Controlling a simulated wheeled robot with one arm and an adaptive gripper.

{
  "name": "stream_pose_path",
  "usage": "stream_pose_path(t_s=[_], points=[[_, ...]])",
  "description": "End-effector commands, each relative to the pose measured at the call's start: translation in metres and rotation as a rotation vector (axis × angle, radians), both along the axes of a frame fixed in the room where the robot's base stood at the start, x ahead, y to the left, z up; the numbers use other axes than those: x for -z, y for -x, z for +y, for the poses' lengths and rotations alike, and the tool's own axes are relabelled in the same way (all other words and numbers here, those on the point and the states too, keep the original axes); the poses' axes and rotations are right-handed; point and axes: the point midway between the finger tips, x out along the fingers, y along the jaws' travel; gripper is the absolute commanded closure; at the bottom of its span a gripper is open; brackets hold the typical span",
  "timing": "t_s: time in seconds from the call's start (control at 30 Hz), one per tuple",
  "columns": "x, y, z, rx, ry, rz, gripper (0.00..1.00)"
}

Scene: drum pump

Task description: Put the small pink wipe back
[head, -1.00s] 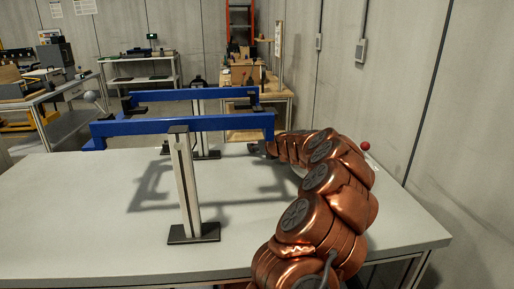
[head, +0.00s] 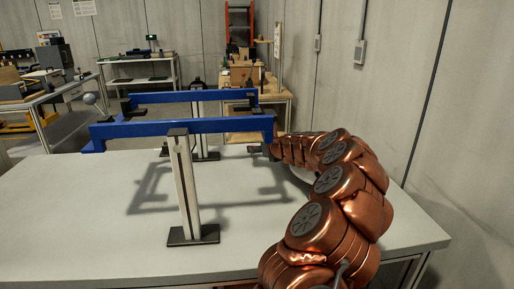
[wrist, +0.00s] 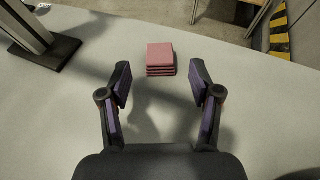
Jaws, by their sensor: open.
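In the wrist view a small stack of folded pink wipes (wrist: 161,59) lies on the light grey table, near its far edge. My gripper (wrist: 160,75) is open and empty, with its two fingers apart. The stack shows beyond the fingertips, roughly centred between them and not touching either. In the head view my gripper (head: 254,149) is small and partly hidden near the blue frame's right end. I cannot make out the wipes in the head view.
A blue frame (head: 190,127) on metal posts (head: 186,190) stands on the table (head: 110,230). A post foot (wrist: 42,55) is at the upper left in the wrist view. The table's front left is clear. A yellow-black striped strip (wrist: 279,35) lies beyond the edge.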

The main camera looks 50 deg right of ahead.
Motion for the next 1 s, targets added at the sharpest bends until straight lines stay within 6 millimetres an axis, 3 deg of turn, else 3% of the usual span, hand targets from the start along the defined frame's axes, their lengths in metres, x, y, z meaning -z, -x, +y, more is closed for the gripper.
stream_pose_path(t_s=[0.5, 0.7, 1.0], points=[[-0.031, 0.069, 0.022, 0.001, 0.002, -0.001, 0.37], [-0.036, 0.081, 0.026, 0.001, 0.001, 0.0, 0.37], [-0.037, 0.083, 0.026, 0.001, 0.002, -0.001, 0.37]])
